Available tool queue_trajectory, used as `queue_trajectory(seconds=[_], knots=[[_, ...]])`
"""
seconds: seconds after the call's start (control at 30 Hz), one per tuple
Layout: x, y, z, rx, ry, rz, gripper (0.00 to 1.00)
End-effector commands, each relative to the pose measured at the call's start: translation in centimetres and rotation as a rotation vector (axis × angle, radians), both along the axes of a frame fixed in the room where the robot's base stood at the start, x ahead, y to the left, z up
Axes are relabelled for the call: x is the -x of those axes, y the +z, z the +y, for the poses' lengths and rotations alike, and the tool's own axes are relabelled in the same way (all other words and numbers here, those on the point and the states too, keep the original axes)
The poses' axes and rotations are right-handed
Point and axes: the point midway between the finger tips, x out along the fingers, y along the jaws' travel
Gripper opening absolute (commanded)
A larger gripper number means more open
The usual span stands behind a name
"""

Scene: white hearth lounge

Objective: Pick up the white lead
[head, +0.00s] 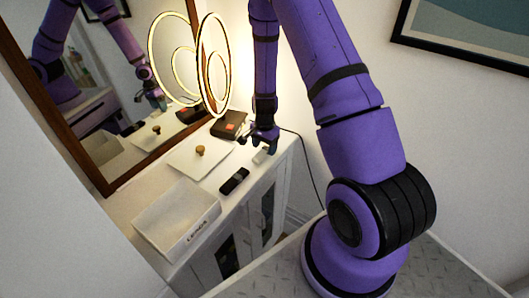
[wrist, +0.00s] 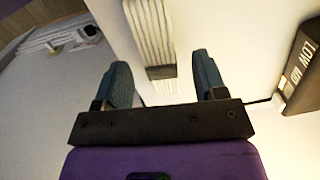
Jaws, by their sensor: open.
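The white lead (wrist: 150,30) shows in the wrist view as a white ribbed bundle with a grey band near its lower end. It lies on the white cabinet top, between and just beyond my fingertips. In the head view the lead (head: 259,157) is a small pale shape near the cabinet's right edge, close under my gripper (head: 263,143). My gripper (wrist: 160,62) is open in the wrist view, one finger to each side of the lead's banded end. I cannot tell how high the fingers are above it.
A black handheld device (head: 235,181), a pale flat piece with a wooden knob (head: 200,150) and a white lettered box (head: 178,219) share the cabinet top (head: 133,196). A lit ring lamp (head: 214,66) and a mirror stand behind.

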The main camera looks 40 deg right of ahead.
Motion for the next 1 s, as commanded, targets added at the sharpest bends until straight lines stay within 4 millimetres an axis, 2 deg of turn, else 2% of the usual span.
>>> queue_trajectory(seconds=[0.13,0.43,0.67,1.0], knots=[[0.0,-1.4,0.0,-0.001,0.001,0.0,0.65],[0.0,-1.7,0.0,0.0,0.001,-0.001,0.65],[0.0,-1.7,0.0,0.0,0.001,-0.001,0.12],[0.0,-1.6,0.0,0.001,0.001,-0.001,0.11]])
